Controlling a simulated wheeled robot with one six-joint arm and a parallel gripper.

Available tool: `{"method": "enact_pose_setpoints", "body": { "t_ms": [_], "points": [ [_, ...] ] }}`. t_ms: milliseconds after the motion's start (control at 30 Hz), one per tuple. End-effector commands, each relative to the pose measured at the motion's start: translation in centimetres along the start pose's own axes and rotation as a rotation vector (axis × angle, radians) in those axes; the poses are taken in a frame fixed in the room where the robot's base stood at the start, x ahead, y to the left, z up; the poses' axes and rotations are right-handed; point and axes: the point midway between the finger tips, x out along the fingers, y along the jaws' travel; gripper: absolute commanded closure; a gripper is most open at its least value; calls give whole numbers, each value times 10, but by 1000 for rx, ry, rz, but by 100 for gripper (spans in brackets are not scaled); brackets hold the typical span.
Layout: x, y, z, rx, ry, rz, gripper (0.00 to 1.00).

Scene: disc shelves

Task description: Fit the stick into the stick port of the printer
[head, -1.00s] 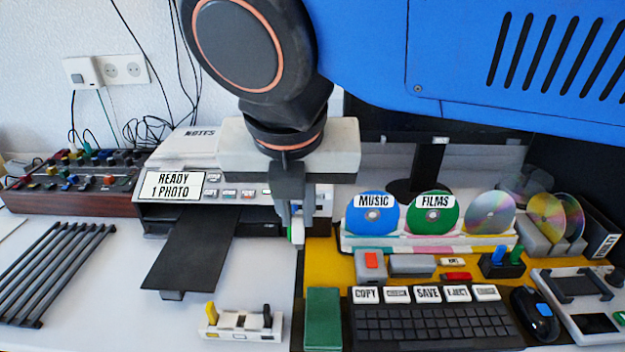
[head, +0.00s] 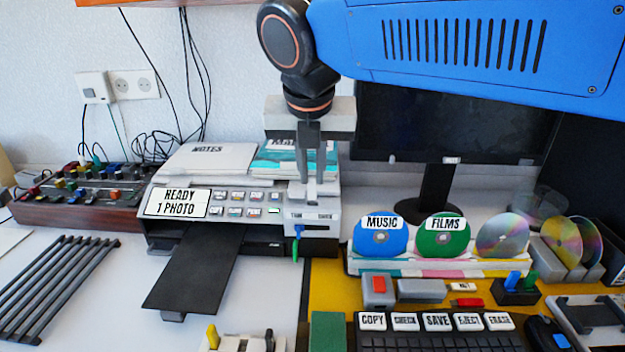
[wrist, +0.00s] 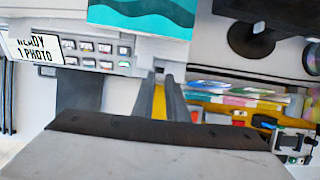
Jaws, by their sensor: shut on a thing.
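The pale printer (head: 230,180) stands at the back, its sign reading READY 1 PHOTO; it also shows in the wrist view (wrist: 100,48). My gripper (head: 312,192) points down at the printer's right end, close above the labelled port panel (head: 318,221). It is shut on a small pale stick, which I can barely make out between the fingertips. In the wrist view the dark fingers (wrist: 168,90) reach beside the printer's right edge. Whether the stick touches a port cannot be told. A blue plug with a green tail (head: 297,240) sits at the panel's left port.
A black tray (head: 195,270) juts from the printer's front. A white holder (head: 240,345) with a yellow and a black stick lies at the front. A disc rack (head: 440,265) and keyboard (head: 440,335) are to the right. A monitor (head: 450,120) stands behind.

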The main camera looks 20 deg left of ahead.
Motion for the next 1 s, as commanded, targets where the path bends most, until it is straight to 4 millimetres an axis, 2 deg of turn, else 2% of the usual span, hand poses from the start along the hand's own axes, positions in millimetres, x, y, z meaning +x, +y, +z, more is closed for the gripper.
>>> {"method": "enact_pose_setpoints", "body": {
  "t_ms": [100, 233, 367, 600, 967, 1000],
  "points": [
    [6, 0, 16, 1, -1, 0, 100],
    [9, 0, 22, 1, -1, 0, 100],
    [16, 0, 19, -1, 0, -1, 100],
    [41, 0, 8, -1, 0, 0, 100],
    [44, 0, 7, -1, -1, 0, 100],
    [44, 0, 7, 0, -1, 0, 82]
  ]
}}
